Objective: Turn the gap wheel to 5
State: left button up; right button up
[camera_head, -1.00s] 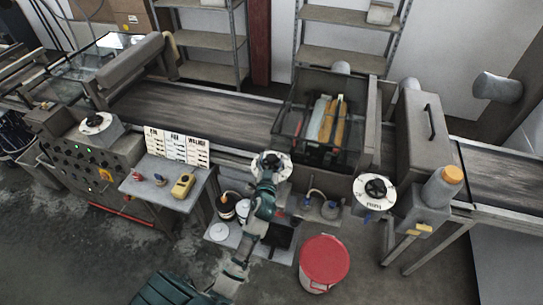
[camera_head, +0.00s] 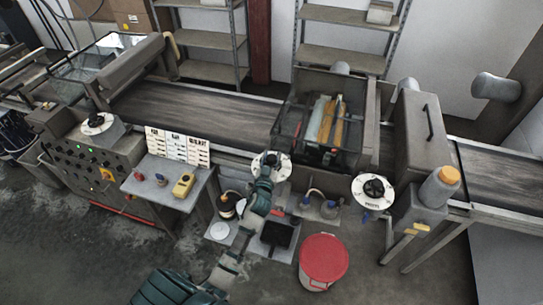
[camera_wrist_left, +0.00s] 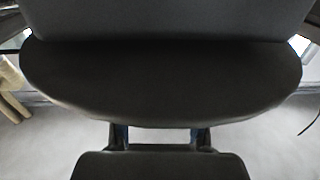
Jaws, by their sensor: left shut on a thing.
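Three hand wheels with white round dials and dark knobs show in the head view: a left one (camera_head: 97,123), a middle one (camera_head: 271,164) under the glass-sided box, and a right one (camera_head: 373,189). I cannot read their labels or numbers well enough to tell which is the gap wheel. My left gripper (camera_head: 268,168) is at the middle wheel, shut on its knob. The gripper and wrist hide much of that dial and its marks. In the left wrist view a dark rounded body (camera_wrist_left: 160,80) fills the upper part, close to the gripper. My right gripper is out of view.
The conveyor belt (camera_head: 190,110) runs behind the wheels. A small table (camera_head: 155,190) with a yellow device (camera_head: 183,186) stands to the left. A red-lidded bucket (camera_head: 324,259) stands on the floor right of my arm. Open floor lies at the front left.

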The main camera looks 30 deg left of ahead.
pick_arm(q)
jog(key=o, duration=1.1)
jog(key=shift+o, duration=0.2)
jog(key=shift+s, duration=0.15)
jog(key=v, duration=1.1)
jog(key=shift+s+d, duration=0.15)
jog(key=shift+s, duration=0.1)
jog(key=shift+f, duration=0.1)
